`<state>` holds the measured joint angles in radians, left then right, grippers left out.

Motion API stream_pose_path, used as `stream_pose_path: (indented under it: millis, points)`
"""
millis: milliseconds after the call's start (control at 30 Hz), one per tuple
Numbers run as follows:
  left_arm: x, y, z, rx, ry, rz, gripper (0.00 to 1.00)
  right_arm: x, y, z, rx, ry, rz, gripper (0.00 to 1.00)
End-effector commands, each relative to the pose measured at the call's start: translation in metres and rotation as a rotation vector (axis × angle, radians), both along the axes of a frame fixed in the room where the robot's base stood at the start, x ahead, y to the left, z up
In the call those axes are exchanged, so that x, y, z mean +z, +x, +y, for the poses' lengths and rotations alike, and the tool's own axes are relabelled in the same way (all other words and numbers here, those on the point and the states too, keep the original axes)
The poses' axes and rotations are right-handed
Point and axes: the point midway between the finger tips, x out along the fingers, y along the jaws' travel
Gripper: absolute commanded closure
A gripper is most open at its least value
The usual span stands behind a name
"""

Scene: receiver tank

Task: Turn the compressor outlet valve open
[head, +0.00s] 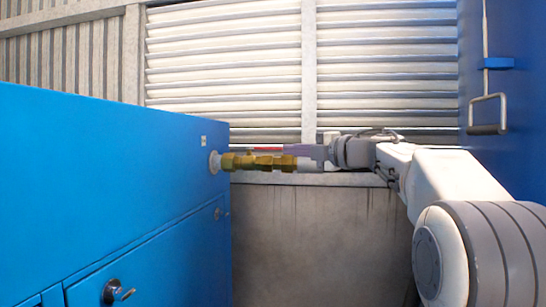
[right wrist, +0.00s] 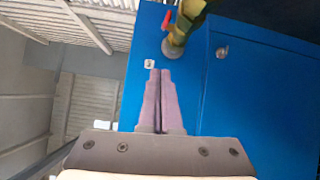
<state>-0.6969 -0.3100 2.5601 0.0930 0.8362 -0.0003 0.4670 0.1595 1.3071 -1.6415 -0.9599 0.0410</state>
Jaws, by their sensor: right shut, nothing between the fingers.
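The compressor outlet valve (head: 258,162) is a brass fitting on a pipe from the end of the blue cabinet. A red handle (head: 268,149) shows just above the brass body, lying roughly along it. In the right wrist view the brass valve (right wrist: 188,18) is at the top, with a red handle part (right wrist: 167,20) beside it. My right gripper (head: 288,151) is shut and empty, its purple-grey fingers beside the valve near the handle. In the right wrist view the fingertips (right wrist: 160,73) are together, below the handle in the picture. I cannot tell whether they touch it. My left gripper is out of view.
The blue compressor cabinet (head: 100,180) fills the left, with a door latch (head: 115,291). A louvred wall (head: 225,70) and a concrete ledge (head: 300,240) stand behind. A blue panel with a metal handle (head: 488,115) is at the right.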

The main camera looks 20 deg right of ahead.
Motion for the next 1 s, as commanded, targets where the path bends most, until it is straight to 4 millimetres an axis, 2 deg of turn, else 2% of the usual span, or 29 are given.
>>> stream_pose_path:
  millis: [133,267,700,733,800,1000]
  points:
    - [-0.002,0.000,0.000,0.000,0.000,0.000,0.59,-0.003,-0.004,0.004,-0.011,0.071,0.040,1.00]
    - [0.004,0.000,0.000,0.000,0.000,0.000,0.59,-0.001,0.005,0.009,-0.011,0.078,0.045,1.00]
    - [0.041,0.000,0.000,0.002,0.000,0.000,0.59,0.001,0.084,0.050,-0.008,0.076,0.044,1.00]
    - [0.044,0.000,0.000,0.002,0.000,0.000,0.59,0.001,0.089,0.049,-0.011,0.076,0.044,1.00]
    - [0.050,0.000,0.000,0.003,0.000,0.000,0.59,0.001,0.096,0.036,-0.015,0.074,0.044,1.00]
    - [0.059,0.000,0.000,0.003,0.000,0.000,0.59,-0.001,0.108,0.021,-0.013,0.075,0.042,1.00]
